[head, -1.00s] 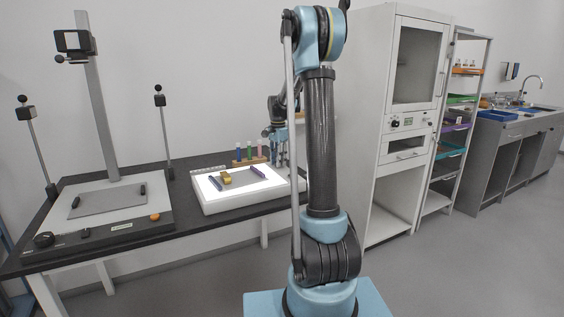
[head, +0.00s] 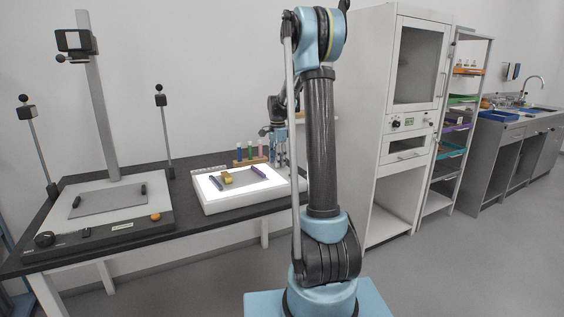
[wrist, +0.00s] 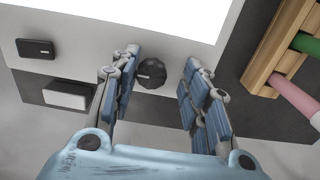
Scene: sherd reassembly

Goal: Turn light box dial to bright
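The light box (head: 225,199) stands on the dark table in the head view, its top panel glowing white. In the wrist view its lit panel (wrist: 150,12) shows at the top, with a grey rim below. The dial (wrist: 151,73) is a dark, faceted round knob on that rim. My gripper (wrist: 155,80) is open, with one blue-padded finger on each side of the dial and a gap to each. I cannot tell how far the fingertips are above the rim.
A black switch (wrist: 35,48) and a white block (wrist: 68,95) lie left of the dial. A wooden rack (wrist: 283,45) with coloured tubes stands close on the right. On the glowing panel lie a yellow piece (head: 226,180) and dark bars. A copy stand (head: 97,110) is at left.

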